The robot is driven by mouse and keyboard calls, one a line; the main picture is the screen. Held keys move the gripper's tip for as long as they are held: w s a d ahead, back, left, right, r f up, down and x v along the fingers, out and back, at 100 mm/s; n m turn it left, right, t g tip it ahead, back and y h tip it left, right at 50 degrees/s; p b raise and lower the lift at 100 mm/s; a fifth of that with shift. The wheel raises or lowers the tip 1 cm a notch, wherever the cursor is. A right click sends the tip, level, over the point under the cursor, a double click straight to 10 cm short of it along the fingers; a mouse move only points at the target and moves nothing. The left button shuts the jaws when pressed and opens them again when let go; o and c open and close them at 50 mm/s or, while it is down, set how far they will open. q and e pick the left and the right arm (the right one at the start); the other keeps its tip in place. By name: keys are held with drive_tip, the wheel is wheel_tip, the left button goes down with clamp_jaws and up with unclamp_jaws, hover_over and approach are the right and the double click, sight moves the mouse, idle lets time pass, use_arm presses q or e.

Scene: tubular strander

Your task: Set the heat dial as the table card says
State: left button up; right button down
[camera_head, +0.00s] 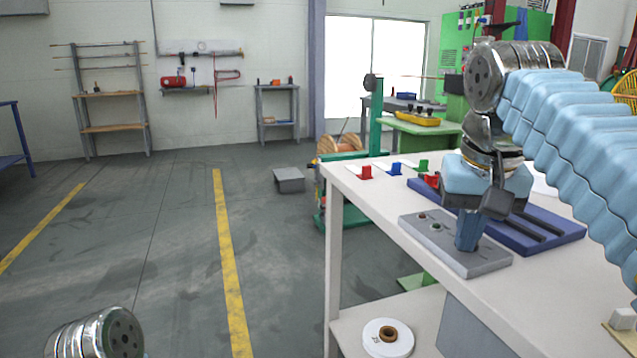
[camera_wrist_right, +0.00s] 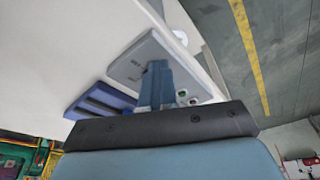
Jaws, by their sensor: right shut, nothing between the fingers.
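A grey control panel (camera_head: 440,238) lies on the white table, with a red button (camera_head: 422,216) and a green button (camera_head: 436,227) near its left end. My right gripper (camera_head: 466,246) points down over the panel's right half, its fingers together and empty. The heat dial is not distinguishable; the fingers cover that part of the panel. In the right wrist view the shut fingers (camera_wrist_right: 157,72) reach to the panel (camera_wrist_right: 137,60), which has faint unreadable marks; whether they touch it I cannot tell. No readable card shows. My left gripper is out of view.
A blue tray (camera_head: 566,231) with dark bars lies behind the panel. Red (camera_head: 366,173), blue (camera_head: 396,169) and green (camera_head: 423,166) blocks stand along the table's far left edge. A white spool (camera_head: 372,340) sits on the lower shelf. The floor on the left is clear.

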drive_tip(key=shift+w+d+r, duration=0.1)
drive_tip(key=shift+r, duration=0.05)
drive_tip(key=shift+s+b, duration=0.25)
drive_tip(key=shift+b, duration=0.25)
drive_tip(key=p+v, duration=0.1)
drive_tip(key=v, duration=0.1)
drive_tip(key=p+v, duration=0.1)
drive_tip(key=p, duration=0.1)
drive_tip(key=w+p+v, duration=0.1)
drive_tip(key=p+v, duration=0.1)
drive_tip(key=shift+r, duration=0.5)
